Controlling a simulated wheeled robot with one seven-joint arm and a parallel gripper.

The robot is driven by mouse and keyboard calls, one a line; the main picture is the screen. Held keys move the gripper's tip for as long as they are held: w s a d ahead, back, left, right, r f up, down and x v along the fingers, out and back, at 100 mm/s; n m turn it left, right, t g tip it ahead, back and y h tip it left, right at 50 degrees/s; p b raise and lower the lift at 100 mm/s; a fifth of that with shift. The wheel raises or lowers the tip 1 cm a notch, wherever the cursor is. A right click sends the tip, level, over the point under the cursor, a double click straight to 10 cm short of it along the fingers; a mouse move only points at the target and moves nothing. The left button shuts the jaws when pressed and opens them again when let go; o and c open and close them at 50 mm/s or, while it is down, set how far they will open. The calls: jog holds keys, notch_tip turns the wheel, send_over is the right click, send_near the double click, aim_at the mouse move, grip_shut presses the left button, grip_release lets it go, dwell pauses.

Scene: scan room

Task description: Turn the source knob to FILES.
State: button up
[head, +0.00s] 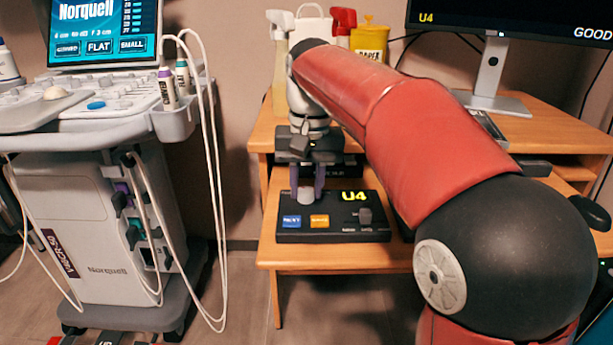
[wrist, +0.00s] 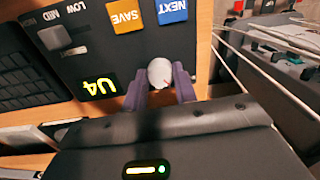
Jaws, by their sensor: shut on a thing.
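The source knob (wrist: 160,73) is a round light-grey knob with a small red mark, on the dark control box (head: 334,235). In the wrist view the two purple fingers of my gripper (wrist: 160,88) stand on either side of it and are shut on it. In the head view my gripper (head: 307,190) reaches down onto the knob (head: 305,195) at the box's back left. The box's display (wrist: 100,86) reads U4. I cannot read any FILES label around the knob; my gripper covers part of that area.
The box also has a blue NEXT button (head: 291,221), an orange SAVE button (head: 319,221) and a grey slider (head: 365,215). A monitor (head: 500,45) showing U4 and GOOD stands on the desk's upper shelf. An ultrasound cart (head: 110,215) with hanging cables is at the left.

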jog(key=m+p, duration=0.1)
jog(key=m, duration=0.1)
jog(key=m+p, duration=0.2)
jog(key=shift+r+m, duration=0.2)
jog(key=shift+m, duration=0.1)
jog(key=m+p, duration=0.2)
jog(key=m, duration=0.2)
jog(key=shift+m+p, duration=0.3)
jog(key=shift+p, duration=0.05)
jog(key=m+p, duration=0.2)
jog(key=m, duration=0.2)
jog(key=shift+a+f+t, duration=0.1)
jog(key=shift+t, duration=0.2)
jog(key=shift+m+h+p, duration=0.3)
jog(key=shift+m+p, duration=0.3)
jog(key=shift+m, duration=1.4)
jog(key=shift+f, duration=0.1)
jog(key=o, duration=1)
